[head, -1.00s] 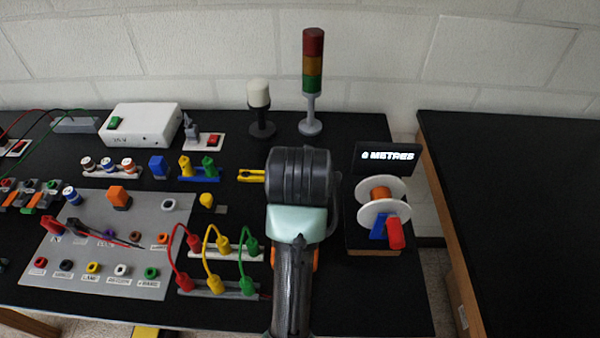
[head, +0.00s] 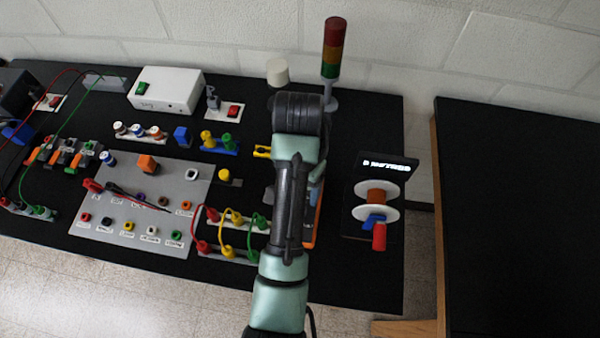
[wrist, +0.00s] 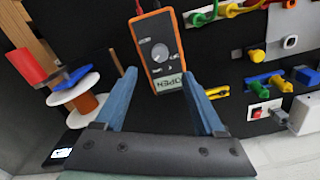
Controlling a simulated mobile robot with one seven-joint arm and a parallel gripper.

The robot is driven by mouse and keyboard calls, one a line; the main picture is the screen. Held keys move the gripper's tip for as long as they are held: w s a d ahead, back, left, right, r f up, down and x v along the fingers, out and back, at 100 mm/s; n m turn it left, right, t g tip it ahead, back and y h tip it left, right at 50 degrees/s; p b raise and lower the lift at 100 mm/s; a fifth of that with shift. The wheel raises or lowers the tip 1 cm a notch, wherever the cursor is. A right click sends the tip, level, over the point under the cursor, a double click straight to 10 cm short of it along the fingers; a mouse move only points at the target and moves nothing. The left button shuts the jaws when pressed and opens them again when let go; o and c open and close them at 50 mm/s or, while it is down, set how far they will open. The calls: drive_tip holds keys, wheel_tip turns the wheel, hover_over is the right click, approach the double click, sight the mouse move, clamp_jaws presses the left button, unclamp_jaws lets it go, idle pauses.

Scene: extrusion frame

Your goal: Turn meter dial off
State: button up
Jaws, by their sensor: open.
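The meter (wrist: 143,33) is a black multimeter with an orange rim, lying on the black table in the wrist view. Its round grey dial (wrist: 160,52) is in the middle of its face. Its display (wrist: 168,84) appears upside down and reads OPEN. My gripper (wrist: 159,74) is open and empty, its blue fingers on either side of the meter's display end in the picture, apart from the dial. In the head view my arm hides most of the meter; only an orange edge (head: 312,222) shows. The gap from fingertips to meter is unclear.
A wire spool stand (head: 376,212) stands right of the meter. Sockets with red, yellow and green leads (head: 228,249) lie to its left. A signal tower (head: 333,50) stands behind. A grey socket panel (head: 150,232) lies farther left.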

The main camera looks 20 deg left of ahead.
wheel_tip(320, 180, down, 11)
drive_tip(key=shift+r+p, duration=0.15)
drive_tip(key=shift+p, duration=1)
clamp_jaws()
